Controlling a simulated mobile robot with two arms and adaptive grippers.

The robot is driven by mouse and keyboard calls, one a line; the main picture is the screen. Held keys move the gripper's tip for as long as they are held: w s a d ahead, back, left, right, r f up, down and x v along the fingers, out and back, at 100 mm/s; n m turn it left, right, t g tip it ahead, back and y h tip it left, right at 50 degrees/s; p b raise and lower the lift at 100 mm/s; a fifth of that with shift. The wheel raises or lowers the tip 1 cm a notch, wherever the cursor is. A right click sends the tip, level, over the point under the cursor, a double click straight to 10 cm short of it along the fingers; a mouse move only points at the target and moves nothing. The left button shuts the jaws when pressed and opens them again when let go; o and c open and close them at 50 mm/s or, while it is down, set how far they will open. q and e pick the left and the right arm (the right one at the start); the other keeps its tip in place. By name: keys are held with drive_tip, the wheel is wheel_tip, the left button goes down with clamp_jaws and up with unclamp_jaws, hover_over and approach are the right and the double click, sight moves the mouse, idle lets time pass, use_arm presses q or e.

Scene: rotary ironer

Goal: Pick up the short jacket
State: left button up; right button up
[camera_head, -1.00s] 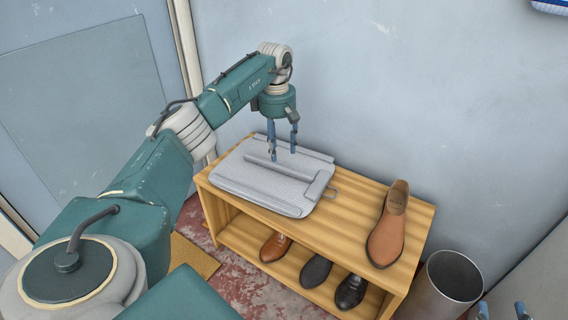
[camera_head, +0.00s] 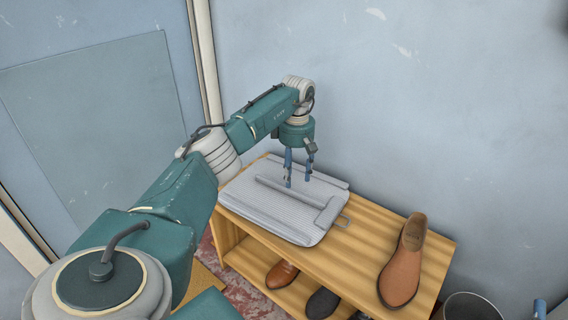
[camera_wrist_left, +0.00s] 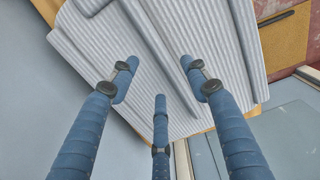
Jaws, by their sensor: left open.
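The short jacket (camera_head: 270,220) is a light grey, ribbed garment lying folded flat on top of the wooden shoe bench. In the left wrist view the jacket (camera_wrist_left: 225,40) fills the middle beyond the three separated fingers (camera_wrist_left: 158,82). I cannot tell whether the fingertips touch the cloth. Only a blue finger of my right gripper (camera_head: 540,308) shows at the lower right edge.
The wooden bench (camera_head: 375,236) stands close to the wall. A metal bin (camera_head: 470,306) stands at the right. The bench top between jacket and brown shoe is clear.

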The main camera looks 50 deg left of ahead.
sight(295, 187)
use_arm(q)
drive_tip(key=f, duration=0.1)
drive_tip(key=f+b, duration=0.1)
drive_tip(key=f, duration=0.1)
drive_tip(key=f+b, duration=0.1)
drive_tip(key=f, duration=0.1)
drive_tip(key=shift+s+d+f, duration=0.1)
drive_tip(key=shift+s+d, duration=0.05)
drive_tip(key=shift+d, duration=0.15)
use_arm(e)
drive_tip(key=s+r+t+y, duration=0.1)
drive_tip(key=s+r+t, duration=0.3)
drive_tip(key=r, duration=0.6)
drive_tip(key=shift+s+r+t+y, duration=0.25)
drive_tip(key=shift+r+t+y, duration=0.15)
drive_tip(key=shift+t, duration=0.5)
use_arm(q)
drive_tip(key=shift+c, duration=0.5)
clamp_jaws()
use_arm(e)
drive_tip(key=shift+f, duration=0.1)
